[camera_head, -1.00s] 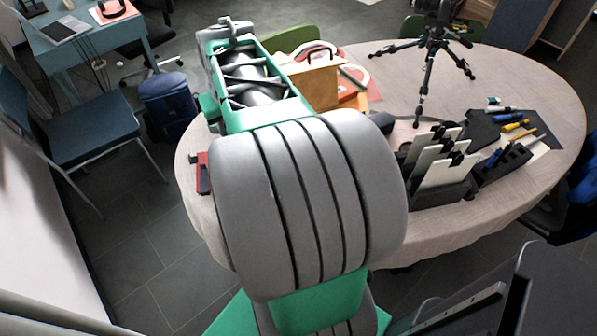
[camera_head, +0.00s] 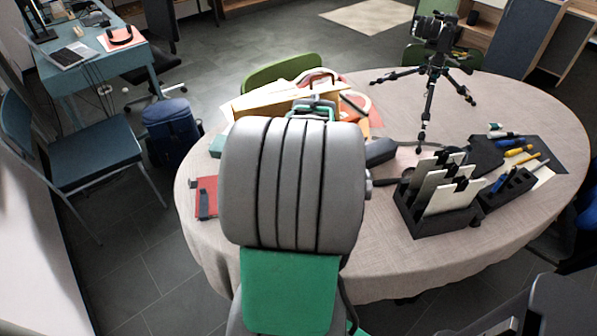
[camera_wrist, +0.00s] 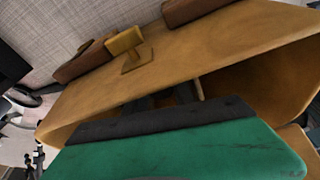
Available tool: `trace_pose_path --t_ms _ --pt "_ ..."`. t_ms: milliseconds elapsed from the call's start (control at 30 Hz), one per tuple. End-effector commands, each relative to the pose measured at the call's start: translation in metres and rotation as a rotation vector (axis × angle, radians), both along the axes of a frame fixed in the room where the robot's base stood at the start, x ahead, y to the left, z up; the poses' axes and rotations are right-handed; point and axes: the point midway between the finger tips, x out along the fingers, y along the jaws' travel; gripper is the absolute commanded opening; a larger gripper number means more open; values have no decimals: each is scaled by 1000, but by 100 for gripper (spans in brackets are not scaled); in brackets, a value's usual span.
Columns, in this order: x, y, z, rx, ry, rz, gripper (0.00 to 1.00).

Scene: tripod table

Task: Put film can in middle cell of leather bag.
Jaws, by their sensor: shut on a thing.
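The tan leather bag (camera_head: 262,99) stands at the back left of the table, partly hidden behind my arm in the head view. In the wrist view its long tan wall (camera_wrist: 225,48), with a strap tab and brown pieces outside, crosses the picture. My gripper (camera_wrist: 168,97) shows there as a green body with a dark bar. Its dark fingers point down into the bag's opening, mostly hidden by that bar. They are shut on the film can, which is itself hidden. I cannot tell which cell the fingers are over.
The oval table (camera_head: 400,260) also bears a camera on a black tripod (camera_head: 432,85), a black holder with pale cards (camera_head: 435,205), and tools on a dark mat (camera_head: 545,150). A red item (camera_head: 207,190) lies at the left edge. The front of the table is clear.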

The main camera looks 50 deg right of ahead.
Motion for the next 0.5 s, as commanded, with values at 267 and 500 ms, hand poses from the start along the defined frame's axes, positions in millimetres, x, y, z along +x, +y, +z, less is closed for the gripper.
trace_pose_path --t_ms 267,500 --pt "35 -22 -7 1 2 1 0" --pt "34 -22 -14 -3 -1 1 0"
